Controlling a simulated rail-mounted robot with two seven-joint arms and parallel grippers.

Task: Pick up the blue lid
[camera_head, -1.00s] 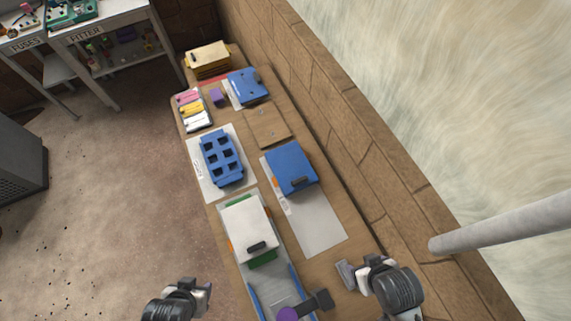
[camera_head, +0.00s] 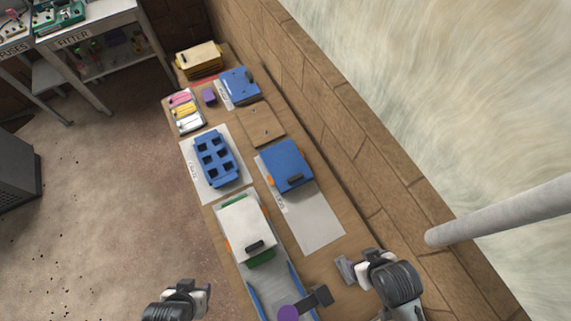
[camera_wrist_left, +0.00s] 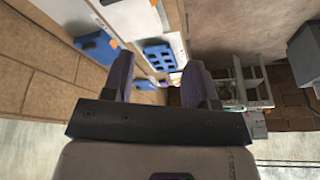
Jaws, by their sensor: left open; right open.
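A blue lid (camera_head: 287,163) with a black handle lies on a white sheet right of centre on the bench, an orange piece at its left edge. It also shows in the left wrist view (camera_wrist_left: 95,47). A second blue piece with a dark handle (camera_head: 236,84) lies farther back, so which is meant is uncertain. My left gripper (camera_head: 207,292) is open and empty left of the bench's near end; its two fingers stand apart in the left wrist view (camera_wrist_left: 158,80). My right gripper (camera_head: 345,270) is open near the bench's right edge, nearer than the lid and apart from it.
A blue block with square holes (camera_head: 203,150) and a white lid (camera_head: 245,222) over a grey tray (camera_head: 262,284) lie to the left. A purple and grey object (camera_head: 289,312) is at the tray's near end. A brick wall (camera_head: 330,130) borders the right side.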

